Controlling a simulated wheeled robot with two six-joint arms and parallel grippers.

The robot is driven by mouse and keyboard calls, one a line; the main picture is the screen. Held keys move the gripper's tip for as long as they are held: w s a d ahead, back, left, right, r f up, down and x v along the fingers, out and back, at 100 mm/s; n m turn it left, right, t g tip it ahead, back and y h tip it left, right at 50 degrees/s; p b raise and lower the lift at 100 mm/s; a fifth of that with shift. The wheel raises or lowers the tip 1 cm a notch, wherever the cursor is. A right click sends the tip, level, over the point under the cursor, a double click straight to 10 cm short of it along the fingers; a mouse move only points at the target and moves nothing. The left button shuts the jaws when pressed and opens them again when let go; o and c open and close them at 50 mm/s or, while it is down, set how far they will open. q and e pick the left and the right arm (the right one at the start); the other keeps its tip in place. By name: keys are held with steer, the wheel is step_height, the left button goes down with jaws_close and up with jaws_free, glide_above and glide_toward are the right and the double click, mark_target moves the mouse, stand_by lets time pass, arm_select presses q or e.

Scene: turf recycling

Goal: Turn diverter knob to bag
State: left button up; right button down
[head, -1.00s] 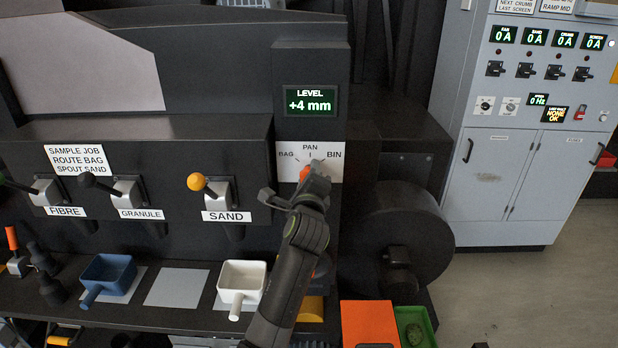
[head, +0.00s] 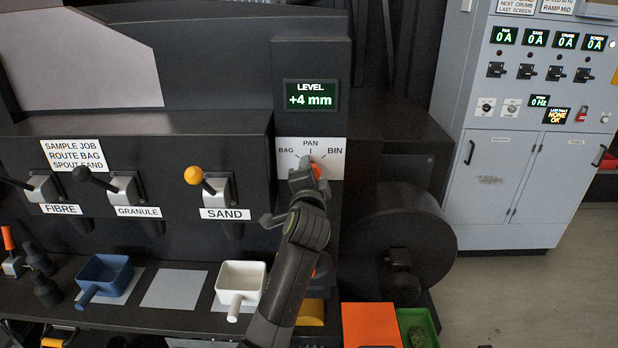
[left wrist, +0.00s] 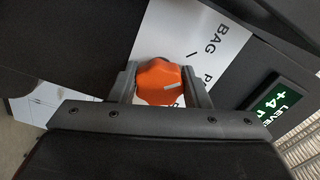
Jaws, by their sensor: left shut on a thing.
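The orange diverter knob (head: 316,171) sits on a white plate (head: 335,172) marked BAG, PAN and BIN, below the level display. My left gripper (head: 308,178) is at the plate and shut on the knob. In the left wrist view the knob (left wrist: 160,82) is between the two fingers (left wrist: 160,84). Its pale pointer mark faces right, roughly toward the partly hidden PAN label. The exact setting is hard to tell. The BAG label (left wrist: 213,38) is clear of the fingers. My right gripper is not in view.
The level display (head: 310,96) reads +4 mm. The SAND lever (head: 205,180) with a yellow ball is left of my arm. A white pan (head: 241,283) and a blue pan (head: 104,277) stand on the shelf. A sign (head: 75,155) reads ROUTE BAG.

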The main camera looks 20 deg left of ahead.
arm_select(q)
steer(key=shift+r+n, duration=0.1)
steer(key=shift+n, duration=0.5)
steer(key=o, duration=0.8)
steer(key=shift+o, duration=0.8)
